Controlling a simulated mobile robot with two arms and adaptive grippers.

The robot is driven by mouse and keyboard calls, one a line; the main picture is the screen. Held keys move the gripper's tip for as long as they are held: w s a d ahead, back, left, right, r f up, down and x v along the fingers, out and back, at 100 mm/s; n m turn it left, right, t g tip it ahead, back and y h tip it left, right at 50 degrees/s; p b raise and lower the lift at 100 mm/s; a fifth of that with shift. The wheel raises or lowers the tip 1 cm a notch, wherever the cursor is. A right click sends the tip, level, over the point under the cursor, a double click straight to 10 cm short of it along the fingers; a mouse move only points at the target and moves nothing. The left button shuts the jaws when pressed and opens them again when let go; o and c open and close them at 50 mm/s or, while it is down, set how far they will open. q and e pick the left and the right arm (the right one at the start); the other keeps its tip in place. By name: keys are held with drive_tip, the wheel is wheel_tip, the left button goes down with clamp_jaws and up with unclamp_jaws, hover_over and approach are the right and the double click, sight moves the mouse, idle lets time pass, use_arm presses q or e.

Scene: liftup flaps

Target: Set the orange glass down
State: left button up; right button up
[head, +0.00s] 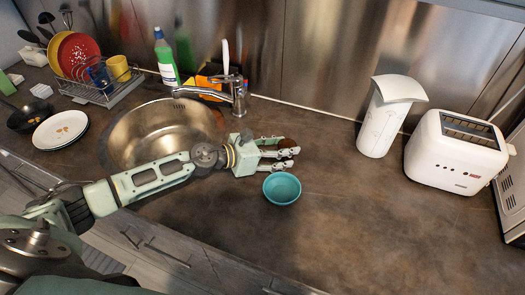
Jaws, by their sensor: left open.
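My left gripper (279,153) reaches in from the left over the counter, right of the sink, with its fingers pointing right. It is open. A small round brown-orange thing (288,143) shows at its fingertips, partly hidden by them. It may be the orange glass seen from above, but I cannot tell for sure, nor whether it touches the fingers or the counter. My right gripper is not in view.
A teal bowl (282,189) stands just in front of my left gripper. The sink (125,150) and faucet (238,96) are to the left. A white container (380,125) and a toaster (455,152) stand at the right. The counter (380,220) is clear at front right.

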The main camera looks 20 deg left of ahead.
use_arm(q)
drive_tip(key=b+v, duration=0.1)
drive_tip(key=v, duration=0.3)
drive_tip(key=b+v, duration=0.2)
drive_tip(key=v, duration=0.3)
drive_tip(key=shift+s+a+f, duration=0.15)
drive_tip(key=shift+s, duration=0.15)
drive_tip(key=shift+s+a+r+b, duration=0.25)
drive_tip(key=shift+r+b, duration=0.05)
